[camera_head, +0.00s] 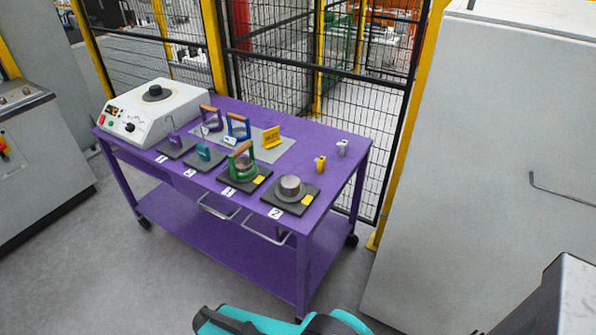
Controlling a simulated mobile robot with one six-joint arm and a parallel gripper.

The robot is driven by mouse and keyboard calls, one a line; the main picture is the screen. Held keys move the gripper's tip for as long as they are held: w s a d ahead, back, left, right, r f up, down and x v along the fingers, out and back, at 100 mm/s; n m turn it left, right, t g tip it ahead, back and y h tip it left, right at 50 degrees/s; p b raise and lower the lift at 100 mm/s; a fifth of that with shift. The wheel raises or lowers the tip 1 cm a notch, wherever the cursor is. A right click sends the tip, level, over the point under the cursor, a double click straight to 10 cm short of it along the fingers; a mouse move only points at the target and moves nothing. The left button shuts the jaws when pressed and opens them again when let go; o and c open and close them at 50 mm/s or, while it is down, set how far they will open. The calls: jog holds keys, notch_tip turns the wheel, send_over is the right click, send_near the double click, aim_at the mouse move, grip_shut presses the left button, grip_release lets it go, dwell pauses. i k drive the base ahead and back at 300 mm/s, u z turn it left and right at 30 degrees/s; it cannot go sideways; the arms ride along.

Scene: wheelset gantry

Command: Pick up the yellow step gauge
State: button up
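A small yellow block (320,163), which looks like the yellow step gauge, stands on the right part of the purple table (335,190). A similar small grey block (342,148) stands just behind it to the right. A larger yellow piece with dark markings (271,138) stands upright on a grey mat further left. My gripper's fingers are not in view.
Several dark pads with gauges line the table's front, one carrying a round metal piece (291,187). Handled gauges (238,126) stand behind. A white machine (152,113) sits at the left end. Mesh fencing (345,110) runs behind, and a grey cabinet (480,170) stands right.

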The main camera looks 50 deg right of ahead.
aim_at(322, 162)
jog(key=z, duration=1.25)
jog(key=k, duration=0.1)
jog(key=u, duration=2.6)
jog(key=k, duration=1.2)
jog(key=z, duration=1.05)
